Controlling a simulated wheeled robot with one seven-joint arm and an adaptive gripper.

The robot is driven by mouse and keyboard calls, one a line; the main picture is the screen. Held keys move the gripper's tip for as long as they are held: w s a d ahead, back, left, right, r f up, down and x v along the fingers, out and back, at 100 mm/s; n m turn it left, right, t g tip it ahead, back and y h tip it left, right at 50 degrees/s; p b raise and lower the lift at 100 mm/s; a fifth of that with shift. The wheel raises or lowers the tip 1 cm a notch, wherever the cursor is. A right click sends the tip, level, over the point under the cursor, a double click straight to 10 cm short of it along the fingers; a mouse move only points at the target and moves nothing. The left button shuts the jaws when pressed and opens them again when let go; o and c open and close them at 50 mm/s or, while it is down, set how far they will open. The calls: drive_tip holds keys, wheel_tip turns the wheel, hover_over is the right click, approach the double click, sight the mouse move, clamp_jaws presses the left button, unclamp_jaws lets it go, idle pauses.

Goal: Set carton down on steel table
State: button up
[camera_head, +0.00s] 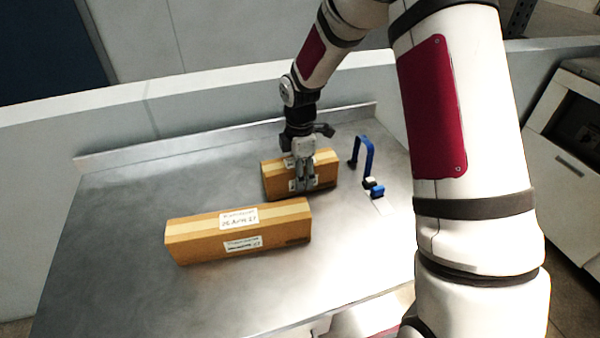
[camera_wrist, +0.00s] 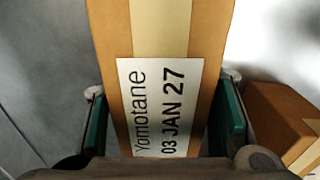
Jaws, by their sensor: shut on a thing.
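My gripper (camera_head: 304,174) is shut on a brown carton (camera_head: 272,180) with a tan tape strip and white labels. The carton is at or just above the back part of the steel table (camera_head: 120,290); I cannot tell whether its underside touches. In the wrist view the held carton (camera_wrist: 218,30) lies between the two green-padded fingers, and its label reads "Yomotane 03 JAN 27". A second, longer carton (camera_head: 180,242) lies on the table in front of the held one. Part of it shows at the right of the wrist view (camera_wrist: 280,115).
A blue handle-shaped object (camera_head: 371,150) stands on the table right of the held carton, with a small blue and white piece (camera_head: 375,188) beside it. A raised metal lip (camera_head: 130,155) runs along the table's back edge. The table's left and front parts are clear.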

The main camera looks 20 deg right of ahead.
drive_tip(key=o, duration=1.4)
drive_tip(key=shift+f, duration=0.1)
wheel_tip(320, 180, up, 11)
drive_tip(key=shift+r, duration=0.1)
drive_tip(key=shift+s+r, duration=0.1)
drive_tip(key=shift+r, duration=0.6)
drive_tip(key=s+r+m+t, duration=0.1)
drive_tip(key=s+r+m, duration=0.4)
drive_tip(key=s+r, duration=0.3)
drive_tip(key=s+r+m, duration=0.1)
drive_tip(key=s+m, duration=0.3)
drive_tip(key=s, duration=0.4)
drive_tip(key=s+r+m+t, duration=0.1)
drive_tip(key=s+m, duration=0.3)
drive_tip(key=s, duration=0.4)
drive_tip(key=s+r+m+t, duration=0.1)
drive_tip(key=s+r+m, duration=0.1)
drive_tip(key=s+m, duration=0.3)
drive_tip(key=shift+s+d, duration=0.15)
drive_tip(key=shift+s, duration=1.7)
